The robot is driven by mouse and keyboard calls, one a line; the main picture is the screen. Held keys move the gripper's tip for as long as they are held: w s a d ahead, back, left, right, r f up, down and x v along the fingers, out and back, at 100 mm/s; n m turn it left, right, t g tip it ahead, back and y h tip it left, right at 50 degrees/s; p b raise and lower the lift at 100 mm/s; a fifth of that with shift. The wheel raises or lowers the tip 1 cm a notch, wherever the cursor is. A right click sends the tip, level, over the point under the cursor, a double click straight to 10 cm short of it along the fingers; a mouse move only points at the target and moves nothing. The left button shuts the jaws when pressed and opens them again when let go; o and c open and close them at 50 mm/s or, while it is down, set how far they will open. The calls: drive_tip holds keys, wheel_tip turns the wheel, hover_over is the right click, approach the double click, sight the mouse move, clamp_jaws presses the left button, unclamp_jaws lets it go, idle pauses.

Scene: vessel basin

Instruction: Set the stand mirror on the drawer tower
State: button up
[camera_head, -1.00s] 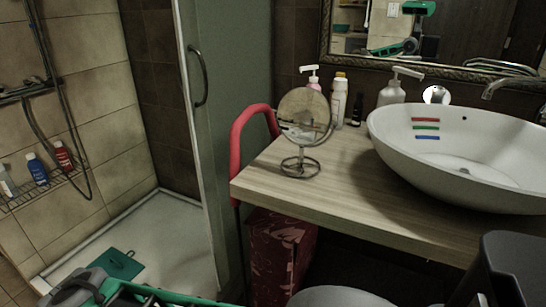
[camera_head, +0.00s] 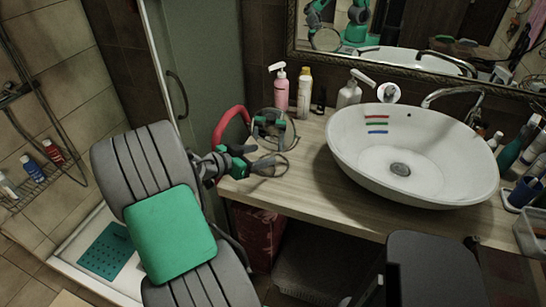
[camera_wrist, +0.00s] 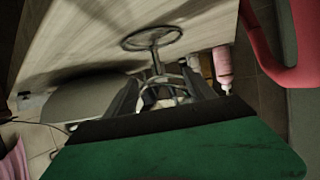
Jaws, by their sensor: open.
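The stand mirror (camera_head: 270,126) stands upright on the wooden counter near its left end, a round mirror on a thin metal stand. My gripper (camera_head: 258,161) is low over the counter's left edge, in front of the mirror and partly hiding its stand. In the wrist view, the mirror's ring-shaped base and stem (camera_wrist: 153,38) show beyond the fingers. The fingers of my gripper (camera_wrist: 163,90) are apart, with the mirror's frame showing between them. I cannot tell whether they touch it. I cannot identify a drawer tower for certain.
A white basin (camera_head: 350,165) stands right of the mirror. A pink pump bottle (camera_head: 281,93) and a white bottle (camera_head: 304,92) stand close behind it. A red patterned box (camera_head: 256,235) is below the counter.

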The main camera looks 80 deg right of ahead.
sight(271, 151)
drive_tip(key=p+x, duration=0.1)
drive_tip(key=x, duration=0.5)
drive_tip(key=shift+w+d+r, duration=0.1)
drive_tip(key=shift+w+d, duration=0.05)
clamp_jaws()
idle(0.4)
drive_tip(key=shift+r, duration=0.1)
idle(0.6)
